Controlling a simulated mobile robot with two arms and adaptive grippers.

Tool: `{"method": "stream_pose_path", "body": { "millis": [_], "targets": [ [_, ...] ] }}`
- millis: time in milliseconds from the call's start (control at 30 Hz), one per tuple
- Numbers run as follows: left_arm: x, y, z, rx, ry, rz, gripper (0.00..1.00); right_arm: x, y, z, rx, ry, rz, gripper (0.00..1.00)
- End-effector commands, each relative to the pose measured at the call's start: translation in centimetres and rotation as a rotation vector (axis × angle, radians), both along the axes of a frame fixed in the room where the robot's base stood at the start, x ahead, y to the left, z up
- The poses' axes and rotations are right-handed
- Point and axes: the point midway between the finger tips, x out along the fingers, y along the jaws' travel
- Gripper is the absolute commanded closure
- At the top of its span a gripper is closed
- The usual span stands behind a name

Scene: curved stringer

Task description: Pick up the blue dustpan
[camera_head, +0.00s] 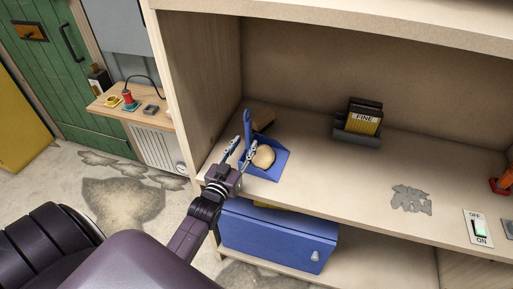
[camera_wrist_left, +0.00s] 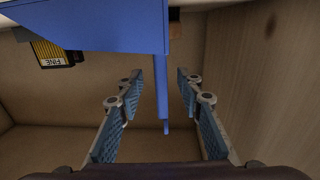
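The blue dustpan (camera_head: 276,172) sits near the left end of the wooden shelf, its handle (camera_head: 247,124) sticking up. A round tan object (camera_head: 264,157) appears in or against its pan. My left gripper (camera_head: 241,150) is open at the dustpan's near left side. In the left wrist view, the blue pan (camera_wrist_left: 95,25) fills the upper left. Its handle (camera_wrist_left: 165,85) runs down between the spread fingers of my left gripper (camera_wrist_left: 161,92), with visible gaps on both sides. My right gripper is not in view.
The shelf's left side wall (camera_head: 200,80) is close by. A holder marked FINE (camera_head: 363,120) stands farther right. A blue cabinet (camera_head: 275,236) is below. The shelf middle is mostly clear.

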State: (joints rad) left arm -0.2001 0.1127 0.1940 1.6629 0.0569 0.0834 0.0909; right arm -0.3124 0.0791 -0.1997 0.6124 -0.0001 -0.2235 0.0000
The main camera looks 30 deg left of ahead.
Motion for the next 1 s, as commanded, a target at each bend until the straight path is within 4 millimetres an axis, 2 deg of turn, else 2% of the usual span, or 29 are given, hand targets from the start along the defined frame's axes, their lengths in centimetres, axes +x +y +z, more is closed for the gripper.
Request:
{"method": "stream_pose_path", "body": {
  "millis": [133,267,400,567,867,1000],
  "targets": [
    [2.3,0.6,0.7,0.001,-0.002,0.0,0.66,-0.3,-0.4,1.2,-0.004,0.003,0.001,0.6],
    [3.6,0.7,0.4,0.0,-0.002,-0.001,0.66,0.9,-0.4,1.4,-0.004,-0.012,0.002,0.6],
    [4.0,0.8,0.3,0.0,0.0,-0.001,0.66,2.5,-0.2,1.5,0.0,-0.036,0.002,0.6],
    [4.0,0.8,0.2,0.001,-0.001,-0.001,0.66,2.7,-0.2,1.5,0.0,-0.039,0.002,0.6],
    [4.0,0.8,0.2,0.001,0.0,-0.001,0.98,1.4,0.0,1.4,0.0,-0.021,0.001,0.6],
    [4.0,0.8,0.2,0.001,0.0,-0.001,1.0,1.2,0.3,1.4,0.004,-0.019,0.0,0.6]
  ]
}}
